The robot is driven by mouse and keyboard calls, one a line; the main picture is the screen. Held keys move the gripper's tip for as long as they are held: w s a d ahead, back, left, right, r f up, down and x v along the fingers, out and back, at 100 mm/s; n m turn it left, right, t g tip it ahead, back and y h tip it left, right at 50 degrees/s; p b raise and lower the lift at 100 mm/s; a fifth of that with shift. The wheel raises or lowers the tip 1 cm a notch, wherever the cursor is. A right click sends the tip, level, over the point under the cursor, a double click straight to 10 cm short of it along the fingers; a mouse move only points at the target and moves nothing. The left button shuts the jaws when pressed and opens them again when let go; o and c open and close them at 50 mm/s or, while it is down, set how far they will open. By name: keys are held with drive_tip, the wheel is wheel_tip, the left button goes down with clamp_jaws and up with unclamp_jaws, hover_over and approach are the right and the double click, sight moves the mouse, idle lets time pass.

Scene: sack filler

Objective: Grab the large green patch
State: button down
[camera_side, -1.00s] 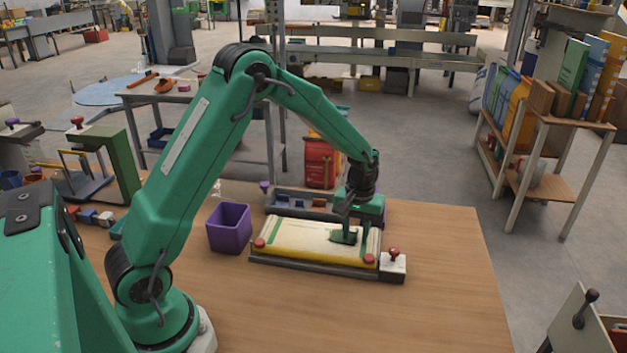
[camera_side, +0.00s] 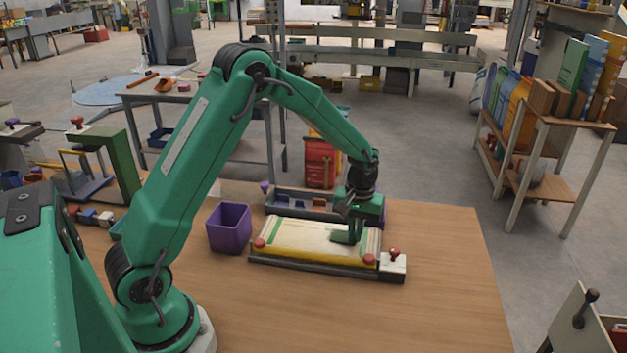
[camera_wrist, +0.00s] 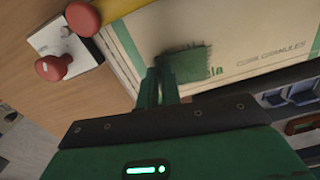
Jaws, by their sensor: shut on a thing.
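The large green patch (camera_wrist: 188,66) is a dark green piece with a frayed dark edge on the pale sack (camera_wrist: 225,32). In the side view the sack (camera_side: 300,240) lies flat in a dark frame on the table, and the patch is at its right part, mostly hidden by my fingers. My gripper (camera_side: 349,237) points down there with its fingers close together. In the wrist view my gripper (camera_wrist: 163,76) is shut on the near left edge of the patch. The patch appears still against the sack; I cannot tell whether any of it is lifted.
A white block with a red knob (camera_side: 393,264) sits at the frame's right end. A purple bin (camera_side: 229,230) stands left of the sack. A grey tray with small parts (camera_side: 290,204) lies behind it. The wooden table (camera_side: 440,300) is clear at the front and right.

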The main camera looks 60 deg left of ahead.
drive_tip(key=shift+r, duration=0.7)
drive_tip(key=r, duration=0.3)
drive_tip(key=shift+s+d+r, duration=0.1)
drive_tip(key=shift+d, duration=0.25)
drive_tip(key=s+d+r, duration=0.5)
drive_tip(key=d+r, duration=0.1)
drive_tip(key=d, duration=0.3)
drive_tip(key=shift+d+r, duration=0.15)
drive_tip(key=shift+d, duration=0.2)
